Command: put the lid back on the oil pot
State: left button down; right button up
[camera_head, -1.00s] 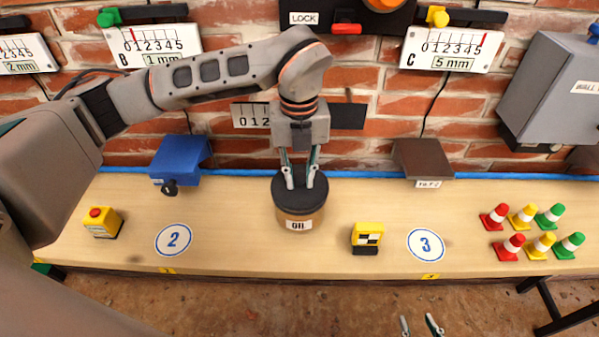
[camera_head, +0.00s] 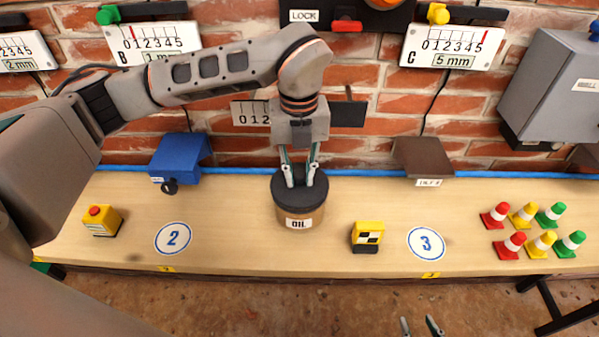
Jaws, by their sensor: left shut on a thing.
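The oil pot (camera_head: 298,217) is a tan cylinder labelled OIL, upright on the bench in the middle of the view. Its dark round lid (camera_head: 287,195) sits level on top of the pot, with no gap that I can see. My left gripper (camera_head: 299,181) points straight down and is shut on the lid; its fingers hide the knob or grip point. My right gripper (camera_head: 422,327) shows only its fingertips at the bottom edge, apart and empty, in front of the bench.
A yellow block (camera_head: 368,237) stands right of the pot, beside the round 3 marker (camera_head: 426,243). The 2 marker (camera_head: 173,240) and a yellow button box (camera_head: 101,221) are at left. Several small cones (camera_head: 540,245) stand at right.

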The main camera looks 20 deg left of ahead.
dwell(0.3)
dwell(0.7)
pick_arm(q)
jog(key=shift+f+b, duration=0.2)
jog(key=shift+b, duration=0.4)
dwell(0.6)
jog(key=c, duration=1.8)
grip_release()
jog(key=shift+o, duration=0.2)
jog(key=o, duration=0.5)
jog(key=shift+c, duration=0.2)
